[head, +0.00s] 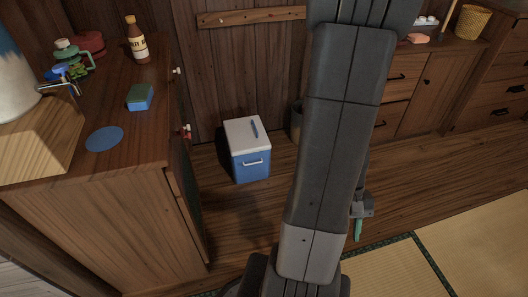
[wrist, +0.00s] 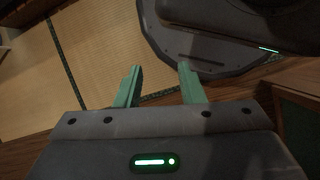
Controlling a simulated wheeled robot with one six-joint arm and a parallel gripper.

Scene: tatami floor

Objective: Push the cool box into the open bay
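The cool box (head: 250,165), blue with a white lid and a white handle on its front, stands upright on the wooden floor near the plank wall. A small dark blue strip lies on its lid. My gripper (wrist: 160,68) shows two green fingers set apart with nothing between them in the wrist view. In the head view only part of my gripper (head: 358,228) shows beside my arm, low and to the right of the cool box, apart from it. The cool box is not in the wrist view. I cannot clearly tell which space is the open bay.
A wooden counter (head: 130,165) stands left of the cool box, with a bottle (head: 136,45) and a sponge (head: 140,97) on it. A grey bin (head: 296,122) stands just right of the box, partly behind my arm. Drawers (head: 398,82) line the right. Tatami (head: 485,240) lies in front.

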